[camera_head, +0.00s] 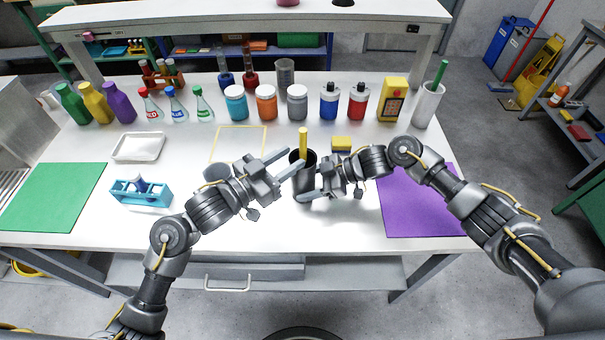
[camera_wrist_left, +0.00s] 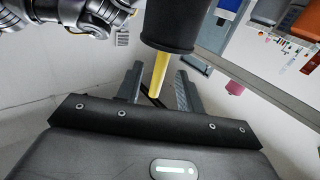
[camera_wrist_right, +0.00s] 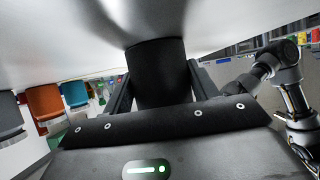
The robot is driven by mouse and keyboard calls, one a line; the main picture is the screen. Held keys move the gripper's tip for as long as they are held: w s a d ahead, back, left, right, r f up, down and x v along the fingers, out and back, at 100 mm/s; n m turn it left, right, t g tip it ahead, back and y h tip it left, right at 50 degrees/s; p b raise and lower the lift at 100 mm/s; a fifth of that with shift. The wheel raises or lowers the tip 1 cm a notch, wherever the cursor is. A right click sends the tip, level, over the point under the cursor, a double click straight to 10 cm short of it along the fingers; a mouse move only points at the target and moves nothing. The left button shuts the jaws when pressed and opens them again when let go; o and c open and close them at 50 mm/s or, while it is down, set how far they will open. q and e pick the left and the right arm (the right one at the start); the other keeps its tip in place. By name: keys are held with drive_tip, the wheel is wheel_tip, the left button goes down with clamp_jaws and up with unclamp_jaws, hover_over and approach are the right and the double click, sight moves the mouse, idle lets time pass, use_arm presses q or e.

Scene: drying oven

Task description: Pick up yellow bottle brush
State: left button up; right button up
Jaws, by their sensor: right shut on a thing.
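The yellow bottle brush (camera_head: 303,142) stands with its handle sticking up out of a black cup (camera_head: 304,183) near the table's middle. My right gripper (camera_head: 311,178) is shut on the cup; in the right wrist view the cup (camera_wrist_right: 157,72) sits between its fingers. My left gripper (camera_head: 284,162) is open, left of the cup and close to its rim. In the left wrist view the brush's yellow handle (camera_wrist_left: 160,72) shows between the spread fingers, with gaps beside it. The brush's lower part is hidden inside the cup.
A yellow sponge (camera_head: 341,143) lies behind my right gripper. A grey cup (camera_head: 216,172) stands behind my left arm, and a blue rack (camera_head: 141,191) is to the left. Several bottles and jars line the back. A purple mat (camera_head: 425,205) lies right, a green mat (camera_head: 52,197) left.

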sight(303, 149)
use_arm(q)
drive_tip(key=x, duration=0.5)
drive_tip(key=shift+w, duration=0.15)
clamp_jaws()
